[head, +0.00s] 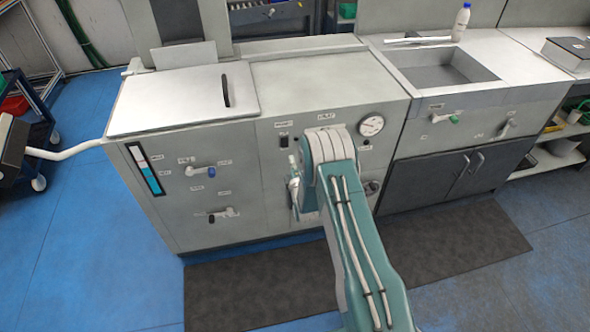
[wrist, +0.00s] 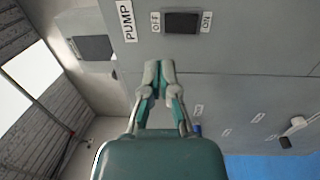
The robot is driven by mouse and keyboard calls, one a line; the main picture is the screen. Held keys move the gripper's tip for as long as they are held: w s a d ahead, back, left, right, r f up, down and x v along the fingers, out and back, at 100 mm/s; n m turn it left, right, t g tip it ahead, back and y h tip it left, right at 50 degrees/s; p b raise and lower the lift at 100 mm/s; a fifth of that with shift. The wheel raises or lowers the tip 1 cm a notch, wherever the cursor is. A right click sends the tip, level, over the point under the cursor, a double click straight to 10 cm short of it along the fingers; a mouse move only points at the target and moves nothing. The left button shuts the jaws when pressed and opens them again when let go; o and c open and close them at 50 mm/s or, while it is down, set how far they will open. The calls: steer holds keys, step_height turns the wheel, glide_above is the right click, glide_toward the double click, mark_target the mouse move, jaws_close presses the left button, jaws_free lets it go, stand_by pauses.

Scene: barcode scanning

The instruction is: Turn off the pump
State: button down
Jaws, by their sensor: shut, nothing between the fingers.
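The pump switch (wrist: 181,22) is a small black rocker on the grey cabinet front, with a PUMP label (wrist: 126,20) at its left. An OFF label (wrist: 155,21) is on the rocker's left side and an ON label (wrist: 206,21) on its right in the wrist view. The switch also shows small in the head view (head: 284,141). My gripper (wrist: 159,68) is shut and empty, its fingertips just below the switch in the wrist view. I cannot tell if the tips touch the panel. I cannot tell which way the rocker is tipped.
A round gauge (head: 371,125) sits right of my arm. A blue-tipped valve handle (head: 202,171) and a lower handle (head: 224,213) stick out at the left. A sink (head: 440,72) and white bottle (head: 461,22) are at right. Dark mats (head: 240,290) lie on the floor.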

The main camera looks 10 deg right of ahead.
steer(key=shift+s+a+r, duration=0.1)
steer(key=shift+s+r, duration=0.05)
steer(key=shift+s, duration=0.9)
steer(key=shift+s+r, duration=0.15)
steer(key=shift+s, duration=0.9)
step_height(320, 180, up, 14)
steer(key=w+f+m+g, duration=0.1)
steer(key=m+g, duration=0.2)
steer(key=m, duration=0.1)
steer(key=s+r+m+g, duration=0.45)
steer(key=s+r, duration=0.35)
steer(key=r, duration=0.4)
steer(key=s+r+m+g, duration=0.3)
steer(key=s+m, duration=0.1)
steer(key=s, duration=1.2)
steer(key=s+r+m+g, duration=0.3)
steer(key=s+r+m, duration=0.1)
steer(key=s, duration=1.2)
steer(key=shift+a+m, duration=0.4)
steer(key=shift+m, duration=0.35)
steer(key=shift+a, duration=0.15)
